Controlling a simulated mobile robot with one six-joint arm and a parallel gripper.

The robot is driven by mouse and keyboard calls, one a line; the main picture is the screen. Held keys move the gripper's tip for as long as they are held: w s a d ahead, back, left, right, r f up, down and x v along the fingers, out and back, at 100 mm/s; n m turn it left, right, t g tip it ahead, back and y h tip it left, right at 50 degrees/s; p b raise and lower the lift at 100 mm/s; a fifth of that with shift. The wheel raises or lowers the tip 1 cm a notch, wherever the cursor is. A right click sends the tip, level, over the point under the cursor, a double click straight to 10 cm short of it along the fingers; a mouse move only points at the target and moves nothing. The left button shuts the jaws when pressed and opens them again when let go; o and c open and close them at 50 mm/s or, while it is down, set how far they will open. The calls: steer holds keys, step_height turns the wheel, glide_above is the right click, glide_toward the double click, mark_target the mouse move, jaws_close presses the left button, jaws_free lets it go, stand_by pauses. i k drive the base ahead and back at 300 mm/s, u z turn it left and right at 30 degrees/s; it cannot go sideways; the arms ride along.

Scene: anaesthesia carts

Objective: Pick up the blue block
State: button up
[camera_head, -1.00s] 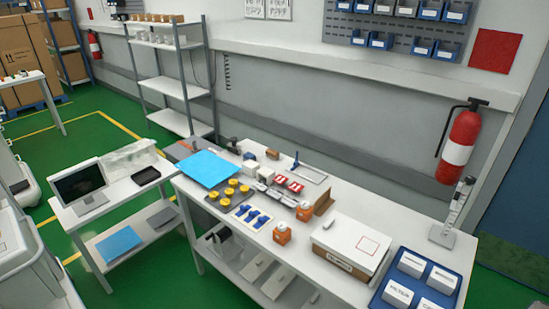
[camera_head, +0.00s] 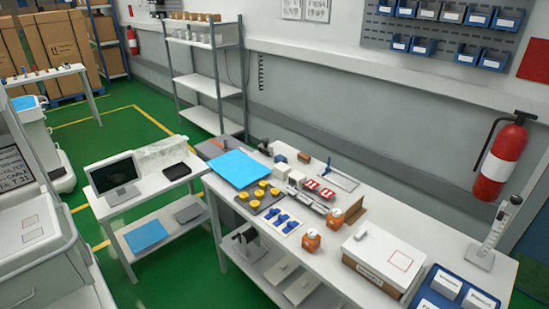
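I cannot single out one blue block for certain. Several small blue pieces lie on a white card (camera_head: 271,218) near the front edge of the long workbench; one blue piece (camera_head: 281,219) is near the card's middle. A flat light-blue sheet (camera_head: 239,168) lies at the bench's left end. Another flat blue item (camera_head: 146,235) lies on the lower shelf of the small side table. My gripper is not in view.
The long white workbench also bears yellow knobs on a dark plate (camera_head: 245,203), orange parts (camera_head: 311,240), a white-topped box (camera_head: 378,256) and a blue tray (camera_head: 490,299). Green floor (camera_head: 185,275) is open in front.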

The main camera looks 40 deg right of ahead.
mark_target(279, 158)
steer(key=i, duration=1.55)
steer(key=u, duration=0.35)
